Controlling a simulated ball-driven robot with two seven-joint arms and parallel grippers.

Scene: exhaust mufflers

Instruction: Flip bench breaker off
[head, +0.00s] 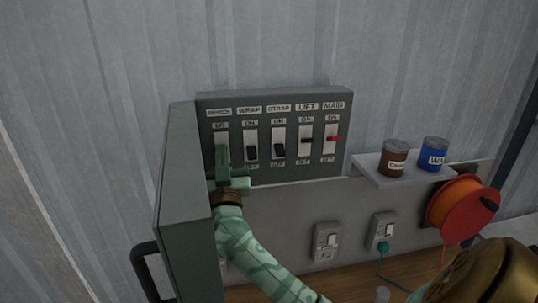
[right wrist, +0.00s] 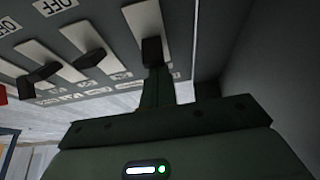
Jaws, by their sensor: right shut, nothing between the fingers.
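The bench breaker is the leftmost switch of the grey breaker panel (head: 345,118), under a label that reads like BENCH. Its white plate shows above my right gripper (head: 222,150), which covers its lever in the head view. In the right wrist view, the black bench lever (right wrist: 152,50) stands right at the tips of my shut right gripper (right wrist: 156,72). They look to be touching or nearly so, and nothing is held. I cannot tell for sure whether the lever is at on or off. My left gripper is not in view.
The wrap switch (head: 251,152) and strap switch (head: 279,149) stand close by, levers low. The main switch (head: 332,138) has a red lever. An open grey cabinet door (head: 186,190) stands just left of my gripper. Cans on a shelf (head: 397,176) are to the right.

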